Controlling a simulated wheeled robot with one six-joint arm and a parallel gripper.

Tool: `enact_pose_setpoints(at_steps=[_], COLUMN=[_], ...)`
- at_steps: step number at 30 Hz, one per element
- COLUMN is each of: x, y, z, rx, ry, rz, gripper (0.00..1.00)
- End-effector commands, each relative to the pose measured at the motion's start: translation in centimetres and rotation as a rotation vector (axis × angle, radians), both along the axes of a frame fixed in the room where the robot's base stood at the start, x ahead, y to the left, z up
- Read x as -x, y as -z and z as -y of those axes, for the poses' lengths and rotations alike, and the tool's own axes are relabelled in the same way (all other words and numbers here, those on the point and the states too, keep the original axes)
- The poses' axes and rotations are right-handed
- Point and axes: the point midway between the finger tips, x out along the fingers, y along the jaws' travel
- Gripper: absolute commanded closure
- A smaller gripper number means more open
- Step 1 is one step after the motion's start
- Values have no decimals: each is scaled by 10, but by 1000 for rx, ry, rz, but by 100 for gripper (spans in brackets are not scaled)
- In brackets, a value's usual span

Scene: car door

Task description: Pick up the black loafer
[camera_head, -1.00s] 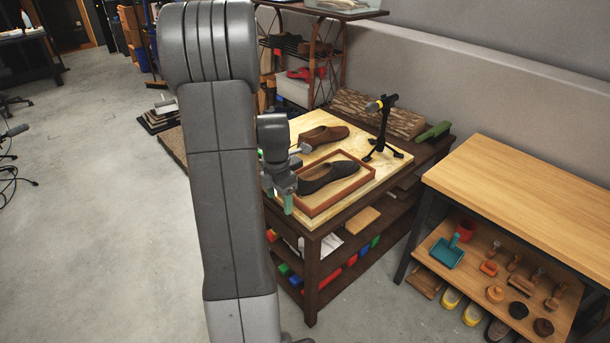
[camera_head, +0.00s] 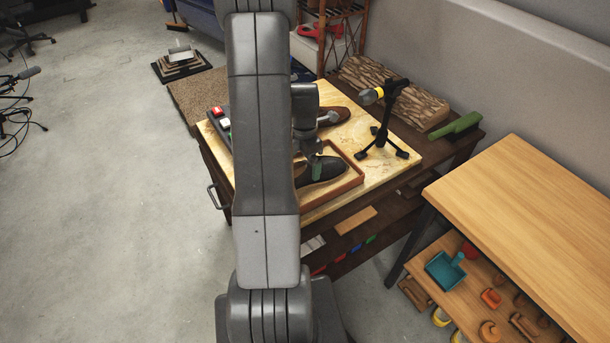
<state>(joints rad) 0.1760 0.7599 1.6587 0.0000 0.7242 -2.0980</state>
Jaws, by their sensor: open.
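The black loafer (camera_head: 328,167) lies in a shallow reddish-brown tray (camera_head: 348,184) on a light wooden board. My gripper (camera_head: 315,168) is open, over the loafer's middle and partly covering it. I cannot tell whether the fingers touch the loafer or are just above it. My arm hides the left part of the tray and possibly the loafer's left end.
A brown shoe (camera_head: 337,115) lies behind the tray. A black stand (camera_head: 384,130) with a yellow-banded head rises to the right, near a log-like block (camera_head: 395,90) and green brush (camera_head: 456,126). A bare wooden table (camera_head: 530,205) stands at right.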

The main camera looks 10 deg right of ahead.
Motion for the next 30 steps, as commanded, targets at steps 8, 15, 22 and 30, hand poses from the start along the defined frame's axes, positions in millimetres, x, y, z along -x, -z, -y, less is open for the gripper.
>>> enact_pose_setpoints(at_steps=[8, 15, 22, 30], x=[0, -1, -2, -2], y=[18, 49, 59, 58], z=[0, 0, 1, 1], rx=[-1, 0, 0, 1], ry=[0, 0, 0, 0], rz=[-1, -2, 0, 1], gripper=[0, 0, 0, 22])
